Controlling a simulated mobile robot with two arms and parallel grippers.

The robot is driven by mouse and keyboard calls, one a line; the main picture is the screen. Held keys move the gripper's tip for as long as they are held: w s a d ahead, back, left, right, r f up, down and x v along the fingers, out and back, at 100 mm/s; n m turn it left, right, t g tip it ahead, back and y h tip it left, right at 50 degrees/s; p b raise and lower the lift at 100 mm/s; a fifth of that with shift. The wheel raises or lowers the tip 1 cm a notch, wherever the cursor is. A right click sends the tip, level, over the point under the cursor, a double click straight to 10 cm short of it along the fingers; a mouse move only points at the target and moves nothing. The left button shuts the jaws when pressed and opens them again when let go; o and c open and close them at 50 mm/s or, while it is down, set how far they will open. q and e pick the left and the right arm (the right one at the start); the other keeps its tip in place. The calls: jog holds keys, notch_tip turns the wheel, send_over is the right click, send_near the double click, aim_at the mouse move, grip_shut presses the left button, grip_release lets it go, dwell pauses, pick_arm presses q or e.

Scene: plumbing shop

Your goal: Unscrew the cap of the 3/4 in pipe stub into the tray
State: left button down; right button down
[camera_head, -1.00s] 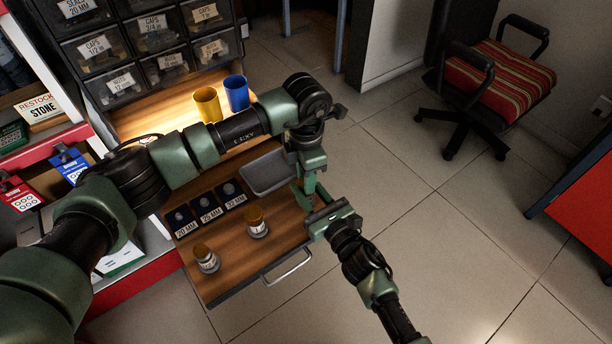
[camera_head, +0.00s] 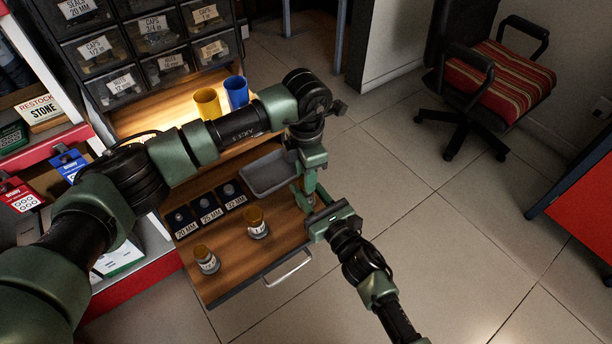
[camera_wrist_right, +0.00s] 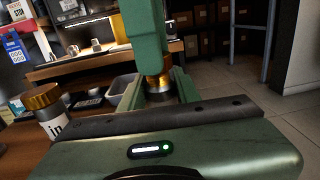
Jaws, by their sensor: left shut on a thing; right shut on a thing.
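A pipe stub with a brass-coloured cap (camera_wrist_right: 157,82) stands upright between my two grippers in the right wrist view. My left gripper (camera_head: 309,186) reaches down from above and is shut on the cap. My right gripper (camera_head: 318,215) comes in from the lower right and is shut on the stub's body below the cap; its fingers flank the stub in the right wrist view (camera_wrist_right: 160,92). The held stub's label is hidden. The grey tray (camera_head: 252,186) lies just left of the grippers and looks empty; it also shows in the right wrist view (camera_wrist_right: 116,99).
Two other capped stubs, a front one (camera_head: 207,262) and another (camera_head: 257,226), stand on the wooden drawer board (camera_head: 232,275). Dark plates (camera_head: 209,208) marked with sizes lie behind them. A yellow cup (camera_head: 207,103) and a blue cup (camera_head: 237,92) stand behind.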

pick_arm(q)
jog(key=shift+r, duration=0.65)
jog(key=shift+r, duration=2.05)
pick_arm(e)
jog(key=c, duration=0.9)
grip_release()
jog(key=shift+s, duration=0.1)
